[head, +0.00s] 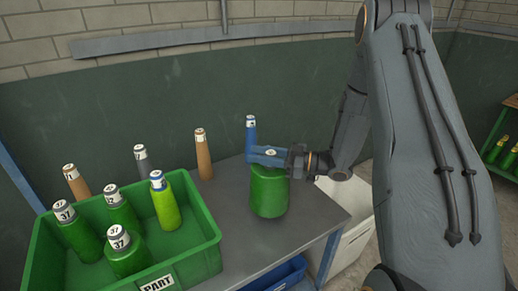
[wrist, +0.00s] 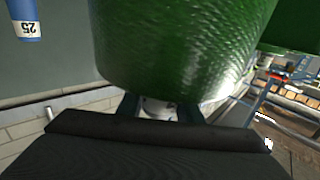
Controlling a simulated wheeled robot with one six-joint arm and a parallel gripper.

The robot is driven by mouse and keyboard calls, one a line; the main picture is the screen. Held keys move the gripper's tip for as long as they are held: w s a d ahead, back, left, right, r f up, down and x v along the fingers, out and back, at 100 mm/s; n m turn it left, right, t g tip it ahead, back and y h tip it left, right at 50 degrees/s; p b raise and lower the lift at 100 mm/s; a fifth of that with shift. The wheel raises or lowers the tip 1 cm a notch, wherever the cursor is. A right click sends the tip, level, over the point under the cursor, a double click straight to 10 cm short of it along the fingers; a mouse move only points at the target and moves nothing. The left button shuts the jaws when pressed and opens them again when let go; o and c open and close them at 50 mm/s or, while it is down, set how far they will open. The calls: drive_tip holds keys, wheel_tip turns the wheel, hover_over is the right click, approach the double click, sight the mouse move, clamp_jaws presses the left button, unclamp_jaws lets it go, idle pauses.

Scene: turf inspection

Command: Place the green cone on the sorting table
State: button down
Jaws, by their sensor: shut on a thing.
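The green cone (head: 268,192), a bottle-like body with a pale labelled top, is in my gripper (head: 268,155). My gripper is shut on its narrow neck, and the body hangs upright below the blue fingers. It is over the grey sorting table (head: 270,240), near the table's right side. I cannot tell whether its base touches the tabletop. In the wrist view the green body (wrist: 185,45) fills the upper middle, with its pale neck between the fingers (wrist: 158,110).
A green crate (head: 205,262) at the left holds several green pieces and a yellow-green one (head: 166,208). Behind stand brown (head: 204,160), grey (head: 143,162) and blue (head: 251,132) pieces. A blue bin (head: 285,277) and a white bin (head: 350,235) sit lower. Bare tabletop lies between crate and cone.

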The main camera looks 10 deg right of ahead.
drive_tip(key=shift+f+p, duration=0.3)
drive_tip(key=shift+f, duration=1.05)
drive_tip(key=c, duration=1.3)
unclamp_jaws()
drive_tip(key=shift+f, duration=0.15)
drive_tip(key=shift+o, duration=0.2)
drive_tip(key=shift+s+d, duration=0.1)
drive_tip(key=shift+d, duration=0.1)
drive_tip(key=b+v, duration=0.3)
drive_tip(key=v, duration=0.8)
drive_tip(key=shift+s+d, duration=0.2)
drive_tip(key=shift+d, duration=0.05)
